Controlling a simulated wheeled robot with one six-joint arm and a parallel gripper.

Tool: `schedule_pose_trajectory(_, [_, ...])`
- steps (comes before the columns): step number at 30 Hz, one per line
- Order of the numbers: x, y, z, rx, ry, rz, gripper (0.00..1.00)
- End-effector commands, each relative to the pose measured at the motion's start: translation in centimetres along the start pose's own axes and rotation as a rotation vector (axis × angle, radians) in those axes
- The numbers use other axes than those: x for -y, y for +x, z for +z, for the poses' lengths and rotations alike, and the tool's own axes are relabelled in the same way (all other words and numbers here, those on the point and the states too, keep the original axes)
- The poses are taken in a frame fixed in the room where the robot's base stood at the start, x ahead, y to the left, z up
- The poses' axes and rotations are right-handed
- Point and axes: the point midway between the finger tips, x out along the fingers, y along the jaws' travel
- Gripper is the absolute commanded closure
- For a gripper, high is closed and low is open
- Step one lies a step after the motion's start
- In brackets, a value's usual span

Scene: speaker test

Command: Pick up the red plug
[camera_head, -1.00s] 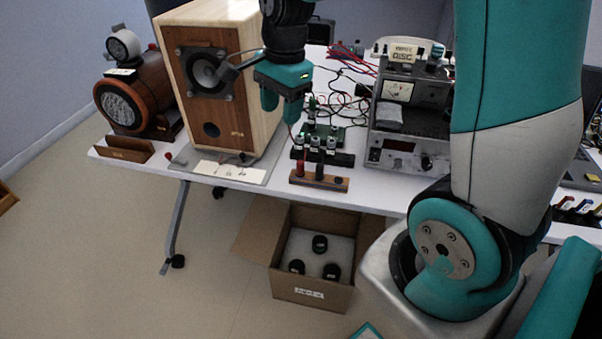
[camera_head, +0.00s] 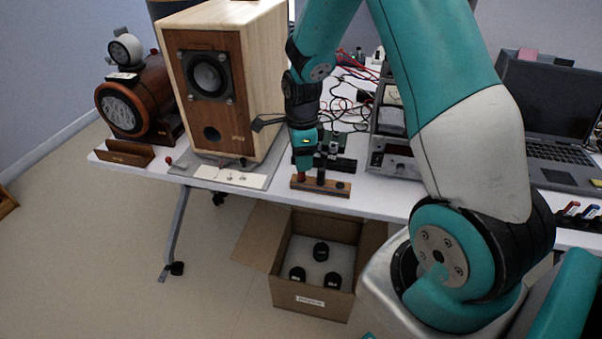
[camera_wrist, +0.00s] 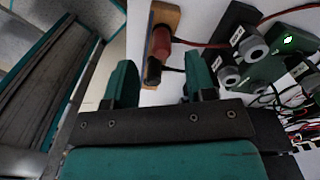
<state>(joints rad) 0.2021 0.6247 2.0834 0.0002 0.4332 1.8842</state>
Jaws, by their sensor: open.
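The red plug (camera_head: 301,176) stands in a small wooden block (camera_head: 333,191) near the table's front edge. A black plug (camera_head: 320,177) stands beside it in the same block. My gripper (camera_head: 303,160) is just above the red plug and partly hides it in the head view. In the wrist view the red plug (camera_wrist: 160,42) shows just beyond the gap between my open fingers (camera_wrist: 160,65). The gripper holds nothing.
A wooden speaker (camera_head: 265,80) stands left of my gripper. A dark strip with grey-topped connectors (camera_wrist: 225,73) lies close behind the block, with cables around. A metal instrument (camera_head: 392,160) is to the right. An open carton (camera_head: 312,300) is on the floor below.

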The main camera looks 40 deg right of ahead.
Motion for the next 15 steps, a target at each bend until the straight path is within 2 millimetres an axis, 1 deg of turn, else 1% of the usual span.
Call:
schedule_pose_trajectory(4, [0.0, 1.3, 0.0, -0.001, 0.000, 0.003, 0.50])
schedule_pose_trajectory(10, [0.1, 4.4, 0.1, -0.001, -0.001, 0.003, 0.50])
schedule_pose_trajectory(12, [0.1, 5.0, 0.0, -0.001, -0.001, 0.003, 0.50])
schedule_pose_trajectory(15, [0.2, 5.4, 0.1, 0.000, -0.001, 0.000, 0.50])
